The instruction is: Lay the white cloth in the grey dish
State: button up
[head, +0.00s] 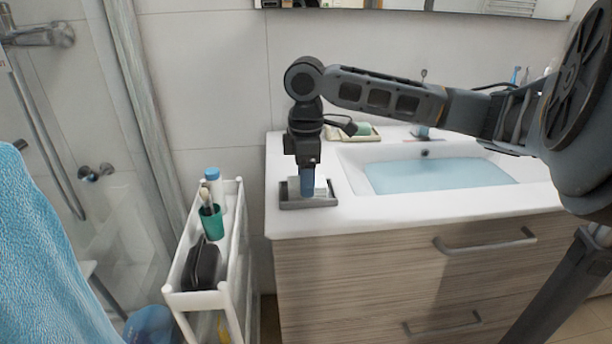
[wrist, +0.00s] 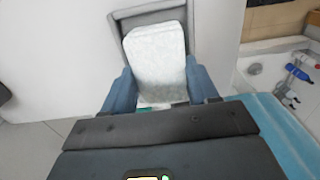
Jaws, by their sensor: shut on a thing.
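The white cloth (wrist: 155,62) is a folded, pale block between the two blue fingers of my gripper (head: 307,188). In the head view only slivers of the cloth (head: 320,187) show beside the finger. The grey dish (head: 309,204) sits on the left front corner of the white counter. My gripper points down over it, shut on the cloth, with the cloth within the dish's outline. In the wrist view the dish rim (wrist: 150,14) shows past the cloth's far end. Whether the cloth touches the dish floor I cannot tell.
The basin (head: 440,175) with bluish water lies right of the dish. A tray with a green item (head: 362,130) stands behind. A white cart (head: 200,300) on the left holds a green cup (head: 211,222), a blue-capped bottle (head: 214,184) and a dark pouch (head: 203,265).

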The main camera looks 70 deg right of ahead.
jog(key=o, duration=1.2)
notch_tip(320, 180, up, 12)
jog(key=shift+r, duration=0.1)
